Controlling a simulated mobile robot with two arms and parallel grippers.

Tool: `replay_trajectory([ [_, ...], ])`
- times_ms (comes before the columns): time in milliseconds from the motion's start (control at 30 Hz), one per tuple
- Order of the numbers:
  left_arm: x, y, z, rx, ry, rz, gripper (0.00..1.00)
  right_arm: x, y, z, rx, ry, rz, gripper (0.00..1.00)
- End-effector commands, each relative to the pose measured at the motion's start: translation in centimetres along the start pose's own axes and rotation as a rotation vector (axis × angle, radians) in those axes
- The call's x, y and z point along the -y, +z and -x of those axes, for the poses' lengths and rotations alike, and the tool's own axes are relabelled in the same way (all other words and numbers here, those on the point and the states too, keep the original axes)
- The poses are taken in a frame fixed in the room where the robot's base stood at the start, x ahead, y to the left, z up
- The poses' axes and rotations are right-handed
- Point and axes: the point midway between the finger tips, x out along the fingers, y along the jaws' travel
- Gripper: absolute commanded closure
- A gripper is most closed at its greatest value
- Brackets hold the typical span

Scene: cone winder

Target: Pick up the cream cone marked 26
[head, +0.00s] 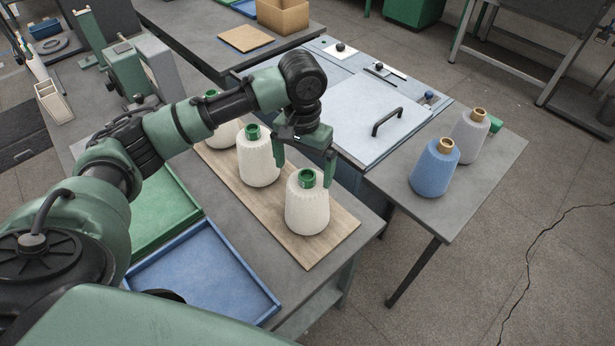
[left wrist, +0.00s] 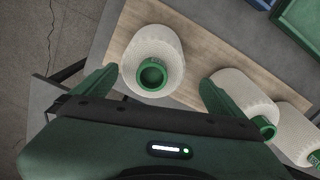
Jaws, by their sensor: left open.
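Several cream cones with green tops stand in a row on a wooden board (head: 334,238). The nearest cream cone (head: 307,209) is at the board's right end; another cream cone (head: 258,164) is behind it to the left, and a third (head: 222,133) is partly hidden by my left arm. My left gripper (head: 304,168) is open and empty, just above and behind the nearest cone. In the left wrist view, the nearest cone (left wrist: 152,48) lies between and ahead of the open fingers. My right gripper is not in view.
A blue cone (head: 434,170) and a grey cone (head: 468,138) stand on the grey side table at right. A blue tray (head: 204,277) and a green tray (head: 165,212) lie left of the board. A panel with a black handle (head: 387,121) is behind.

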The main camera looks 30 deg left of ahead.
Motion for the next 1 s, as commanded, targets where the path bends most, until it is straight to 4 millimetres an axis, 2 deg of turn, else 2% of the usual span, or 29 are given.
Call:
replay_trajectory([
  [67, 0.0, 0.1, -0.8, 0.004, -0.001, -0.001, 0.00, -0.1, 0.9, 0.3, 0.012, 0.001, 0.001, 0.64],
  [233, -0.1, -0.1, -2.6, 0.004, -0.001, 0.000, 0.00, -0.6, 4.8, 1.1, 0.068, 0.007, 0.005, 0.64],
  [367, -0.3, -0.6, -4.2, 0.005, 0.000, 0.000, 0.00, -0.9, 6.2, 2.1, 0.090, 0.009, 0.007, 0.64],
  [467, -0.3, -0.9, -5.8, 0.004, -0.001, 0.001, 0.00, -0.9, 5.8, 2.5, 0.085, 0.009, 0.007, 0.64],
  [600, -0.3, -0.9, -7.3, 0.002, -0.001, 0.000, 0.00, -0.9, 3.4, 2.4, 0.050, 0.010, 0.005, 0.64],
  [700, -0.3, -0.9, -7.6, 0.000, -0.001, -0.001, 0.00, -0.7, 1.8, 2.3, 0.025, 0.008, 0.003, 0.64],
  [833, -0.3, -0.9, -7.6, 0.000, -0.001, -0.001, 0.00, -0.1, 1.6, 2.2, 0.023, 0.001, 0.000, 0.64],
  [867, -0.3, -0.9, -7.5, 0.000, -0.001, -0.001, 0.03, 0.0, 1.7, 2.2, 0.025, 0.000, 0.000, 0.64],
  [1000, -0.3, -0.9, -7.5, 0.000, -0.001, -0.001, 0.42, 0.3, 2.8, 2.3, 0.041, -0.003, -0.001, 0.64],
])
